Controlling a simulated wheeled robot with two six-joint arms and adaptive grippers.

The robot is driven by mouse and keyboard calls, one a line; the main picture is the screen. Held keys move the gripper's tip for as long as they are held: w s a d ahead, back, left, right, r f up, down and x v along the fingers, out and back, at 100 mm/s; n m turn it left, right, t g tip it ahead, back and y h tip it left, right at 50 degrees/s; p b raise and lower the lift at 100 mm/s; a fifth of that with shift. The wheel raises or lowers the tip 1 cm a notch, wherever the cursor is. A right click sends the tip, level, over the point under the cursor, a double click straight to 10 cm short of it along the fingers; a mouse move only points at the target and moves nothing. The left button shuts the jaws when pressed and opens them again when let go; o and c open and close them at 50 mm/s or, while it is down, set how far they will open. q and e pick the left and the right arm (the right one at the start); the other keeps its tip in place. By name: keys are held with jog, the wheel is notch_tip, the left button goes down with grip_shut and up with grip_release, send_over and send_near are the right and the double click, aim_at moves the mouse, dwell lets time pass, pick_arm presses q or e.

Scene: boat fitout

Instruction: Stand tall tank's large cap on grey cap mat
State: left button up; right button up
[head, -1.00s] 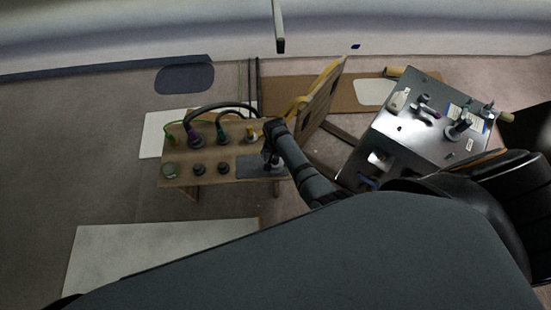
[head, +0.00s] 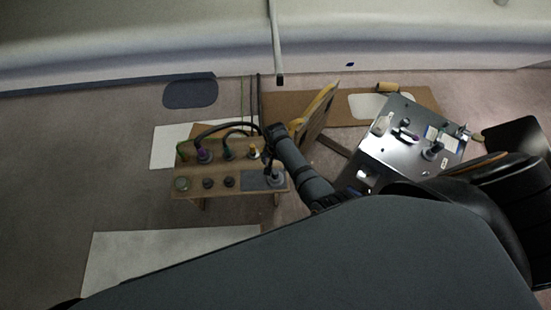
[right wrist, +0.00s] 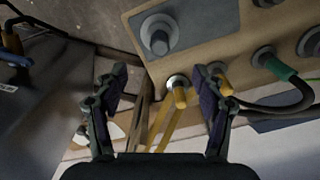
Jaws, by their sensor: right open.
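The grey cap mat (head: 255,181) covers the right end of the wooden bench top. A large grey cap (head: 276,176) with a wide round base and a darker knob stands upright on it. In the right wrist view, the cap (right wrist: 159,36) sits on the mat (right wrist: 204,14) beyond the fingertips, touched by neither finger. My right gripper (right wrist: 163,75) is open and empty, with its two fingers wide apart. In the head view, my right gripper (head: 270,152) is beside the cap at the bench's far edge. I cannot tell which thing is the tall tank. My left gripper is not in view.
The bench (head: 216,184) carries several fittings, including a purple one (head: 204,155) with a black hose and a yellow one (head: 253,152) close to my right gripper. A shiny metal box (head: 395,155) with fittings stands at right. A pale sheet (head: 150,257) lies on the floor.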

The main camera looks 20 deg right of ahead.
dwell(0.4)
jog(key=s+d+f+n, duration=0.2)
jog(key=s+d+f, duration=0.1)
jog(key=s+f, duration=0.45)
jog(key=s+d+f+n, duration=0.2)
jog(key=s+d+f, duration=0.1)
jog(key=s+f, duration=0.5)
jog(key=s+d+f+n, duration=0.2)
jog(key=s+d, duration=0.1)
jog(key=s, duration=0.6)
jog(key=s+d+f+n+t, duration=0.1)
jog(key=s+d, duration=0.3)
jog(key=s, duration=0.6)
jog(key=shift+d+f+n+h, duration=0.15)
jog(key=shift+f+n+h, duration=0.25)
jog(key=shift+f+n, duration=0.25)
notch_tip(320, 180, up, 5)
jog(key=p, duration=0.5)
